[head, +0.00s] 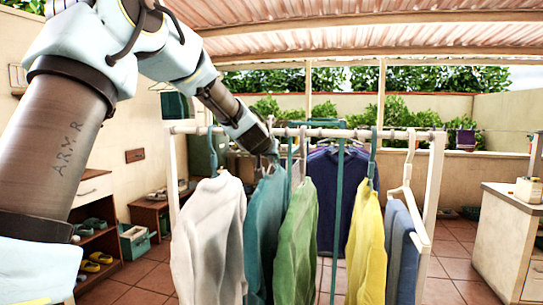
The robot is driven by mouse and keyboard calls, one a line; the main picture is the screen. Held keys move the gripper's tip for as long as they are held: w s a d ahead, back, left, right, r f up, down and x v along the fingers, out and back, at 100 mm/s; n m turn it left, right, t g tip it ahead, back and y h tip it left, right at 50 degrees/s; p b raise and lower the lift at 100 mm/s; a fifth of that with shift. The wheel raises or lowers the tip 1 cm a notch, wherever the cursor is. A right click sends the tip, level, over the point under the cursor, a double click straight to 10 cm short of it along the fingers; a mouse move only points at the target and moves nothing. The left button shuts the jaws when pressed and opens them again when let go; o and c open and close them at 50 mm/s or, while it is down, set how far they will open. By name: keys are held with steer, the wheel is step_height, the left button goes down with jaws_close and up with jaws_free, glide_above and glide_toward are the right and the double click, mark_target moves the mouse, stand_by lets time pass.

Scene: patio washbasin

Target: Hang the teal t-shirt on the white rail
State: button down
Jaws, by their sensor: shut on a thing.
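The teal t-shirt (264,232) hangs upright among the clothes at the white rail (398,134), between a whitish garment (208,240) and a green one (296,245). My gripper (268,153) is just above the teal t-shirt's shoulders, close to the rail, and is shut on the top of its hanger. The fingers and the hanger's hook are small and partly hidden, so I cannot tell whether the hook rests on the rail.
A yellow garment (368,248) and a blue-grey one (402,250) hang to the right. A navy garment (336,190) hangs behind, near a teal frame. A shoe shelf (103,248) stands left and a cabinet (507,240) right. Tiled floor lies clear between rack and cabinet.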

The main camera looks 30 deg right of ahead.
steer(key=shift+f, duration=0.15)
steer(key=shift+f+b, duration=1.15)
steer(key=shift+b, duration=0.05)
steer(key=c, duration=0.7)
jaws_free()
steer(key=shift+s+a+f, duration=0.1)
steer(key=shift+s+a, duration=0.05)
steer(key=s+a+b, duration=0.7)
steer(key=s+a, duration=0.1)
steer(key=shift+s, duration=0.25)
